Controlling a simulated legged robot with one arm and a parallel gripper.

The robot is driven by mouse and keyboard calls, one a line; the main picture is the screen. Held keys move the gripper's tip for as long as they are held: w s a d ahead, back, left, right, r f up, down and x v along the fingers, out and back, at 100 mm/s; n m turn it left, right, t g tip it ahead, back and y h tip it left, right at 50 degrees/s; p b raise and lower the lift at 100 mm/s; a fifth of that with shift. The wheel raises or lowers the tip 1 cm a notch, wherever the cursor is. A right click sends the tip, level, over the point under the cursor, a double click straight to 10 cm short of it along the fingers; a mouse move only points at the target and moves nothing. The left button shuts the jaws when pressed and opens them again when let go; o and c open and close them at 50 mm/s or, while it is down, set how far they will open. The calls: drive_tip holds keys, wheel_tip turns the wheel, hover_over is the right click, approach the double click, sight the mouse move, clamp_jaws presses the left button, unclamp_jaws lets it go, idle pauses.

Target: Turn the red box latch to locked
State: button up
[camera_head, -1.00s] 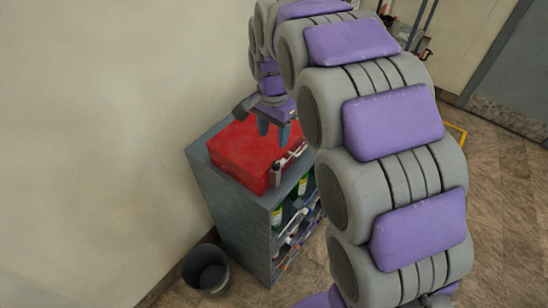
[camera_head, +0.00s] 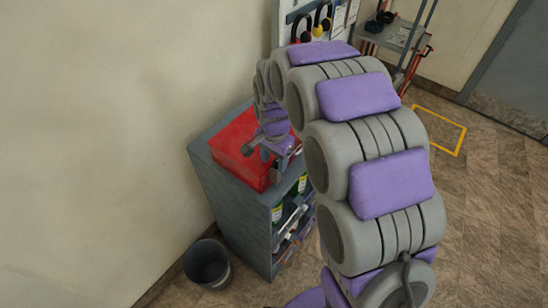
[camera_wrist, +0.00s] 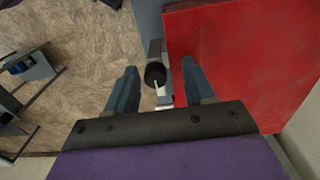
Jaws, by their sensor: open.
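The red box (camera_head: 238,147) sits on top of the grey cabinet, and my arm covers part of it in the head view. In the wrist view the red box (camera_wrist: 240,60) fills the right side. A latch with a dark round knob and a white mark (camera_wrist: 155,75) stands at the box's near edge. My gripper (camera_wrist: 160,80) is open, its two fingers on either side of the knob. I cannot tell whether the fingers touch it. In the head view my gripper (camera_head: 272,160) is over the box's front edge and hides the latch.
The grey cabinet (camera_head: 240,215) has open shelves holding green bottles (camera_head: 302,183) and tools. A dark bin (camera_head: 207,264) stands on the floor beside it. A wall is close on the left. A cart (camera_head: 395,35) stands at the back, near a yellow floor marking (camera_head: 455,140).

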drive_tip(key=shift+d, duration=0.45)
drive_tip(key=c, duration=0.5)
clamp_jaws()
drive_tip(key=shift+a, duration=0.1)
drive_tip(key=n+b, duration=0.3)
drive_tip(key=shift+f+n, duration=0.1)
drive_tip(key=shift+n, duration=0.3)
drive_tip(key=n+b, duration=0.2)
drive_tip(key=n, duration=0.3)
drive_tip(key=shift+b, duration=0.35)
drive_tip(key=n+b, duration=0.1)
drive_tip(key=n, duration=0.4)
drive_tip(key=shift+a, duration=0.1)
drive_tip(key=shift+n, duration=2.1)
